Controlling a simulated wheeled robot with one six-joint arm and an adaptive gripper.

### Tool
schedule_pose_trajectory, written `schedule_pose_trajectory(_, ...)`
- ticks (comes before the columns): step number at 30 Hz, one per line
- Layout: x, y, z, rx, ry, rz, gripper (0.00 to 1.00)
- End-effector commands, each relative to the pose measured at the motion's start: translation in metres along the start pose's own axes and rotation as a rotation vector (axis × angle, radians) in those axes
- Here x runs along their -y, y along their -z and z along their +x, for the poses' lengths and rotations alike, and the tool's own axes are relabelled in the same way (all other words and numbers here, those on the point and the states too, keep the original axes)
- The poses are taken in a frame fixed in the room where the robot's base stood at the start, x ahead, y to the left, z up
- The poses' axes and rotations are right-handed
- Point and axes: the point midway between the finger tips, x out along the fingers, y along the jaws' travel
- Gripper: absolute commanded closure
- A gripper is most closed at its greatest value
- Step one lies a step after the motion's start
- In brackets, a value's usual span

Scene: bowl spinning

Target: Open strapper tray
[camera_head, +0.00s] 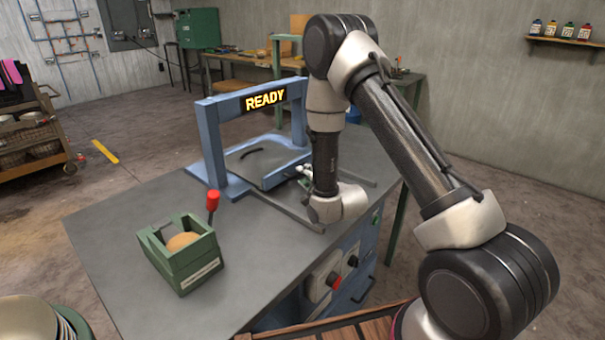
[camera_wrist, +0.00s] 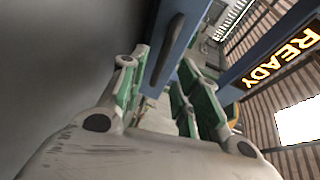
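The strapper (camera_head: 212,140) is a blue frame on the workbench with a lit READY sign (camera_head: 265,99); the sign also shows in the wrist view (camera_wrist: 281,62). A grey plate that looks like its tray (camera_head: 272,172) lies inside the frame, with a dark curved strip on it. My gripper (camera_head: 301,174) is low at the right side of the frame, partly hidden by my wrist. In the wrist view my gripper (camera_wrist: 165,72) has its green-padded fingers apart. A blue bar with a dark handle (camera_wrist: 168,48) shows between and beyond the fingers; contact cannot be told.
A green box (camera_head: 183,258) with a round tan item inside stands at the bench's front left, beside a red-topped lever (camera_head: 213,198). Stacked bowls (camera_head: 35,320) are at the lower left. The bench top (camera_head: 110,225) is clear at left.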

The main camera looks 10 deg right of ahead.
Motion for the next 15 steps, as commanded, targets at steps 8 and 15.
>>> schedule_pose_trajectory(8,0.0,0.0,0.033,0.0,-0.002,-0.001,0.68)
schedule_pose_trajectory(15,0.0,0.0,0.035,0.0,-0.002,-0.001,0.68)
